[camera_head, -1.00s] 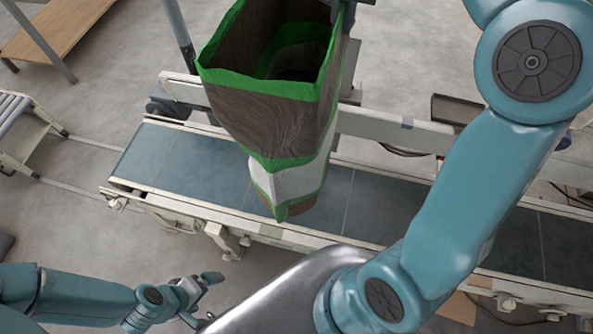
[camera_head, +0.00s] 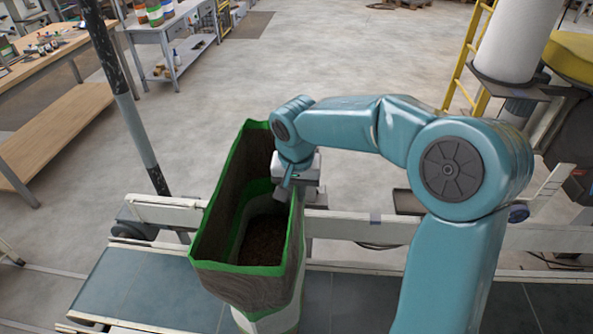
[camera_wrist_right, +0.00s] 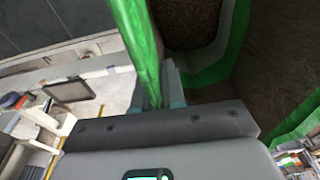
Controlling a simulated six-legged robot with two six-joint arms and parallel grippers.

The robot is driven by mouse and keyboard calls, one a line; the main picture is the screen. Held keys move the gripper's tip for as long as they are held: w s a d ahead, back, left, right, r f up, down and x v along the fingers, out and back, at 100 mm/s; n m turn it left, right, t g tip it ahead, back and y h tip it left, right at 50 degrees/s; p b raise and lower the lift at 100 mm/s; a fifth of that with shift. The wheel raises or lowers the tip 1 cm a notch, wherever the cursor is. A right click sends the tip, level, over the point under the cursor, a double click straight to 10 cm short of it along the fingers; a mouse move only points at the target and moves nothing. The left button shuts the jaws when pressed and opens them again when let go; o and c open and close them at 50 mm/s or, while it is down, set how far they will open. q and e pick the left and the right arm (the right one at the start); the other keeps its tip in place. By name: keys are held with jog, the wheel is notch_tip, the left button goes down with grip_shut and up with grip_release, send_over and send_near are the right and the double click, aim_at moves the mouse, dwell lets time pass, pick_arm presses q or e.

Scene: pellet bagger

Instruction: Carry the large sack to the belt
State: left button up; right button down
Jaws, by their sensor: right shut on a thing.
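The large sack (camera_head: 243,288) is brown with a green rim and a white band, open at the top, with dark contents inside. It is upright over the blue belt (camera_head: 130,285) in the head view. Its lower end is cut off, so I cannot tell whether it touches the belt. My right gripper (camera_head: 284,189) is at the sack's right rim. The right wrist view shows its fingers (camera_wrist_right: 160,88) shut on the green rim of the sack (camera_wrist_right: 138,45). My left gripper is not in view now.
A pale rail (camera_head: 375,229) runs along the belt's far side. A dark post (camera_head: 127,110) stands left of the sack. A wooden bench (camera_head: 60,135) is at the far left, and a yellow ladder (camera_head: 470,65) at the right.

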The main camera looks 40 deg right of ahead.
jog(key=shift+w+d+f, duration=0.1)
jog(key=shift+w+f, duration=0.05)
jog(key=shift+f, duration=2.65)
jog(key=c, duration=1.2)
grip_release()
jog(key=shift+f, duration=0.1)
jog(key=shift+s, duration=0.2)
jog(key=shift+r, duration=0.2)
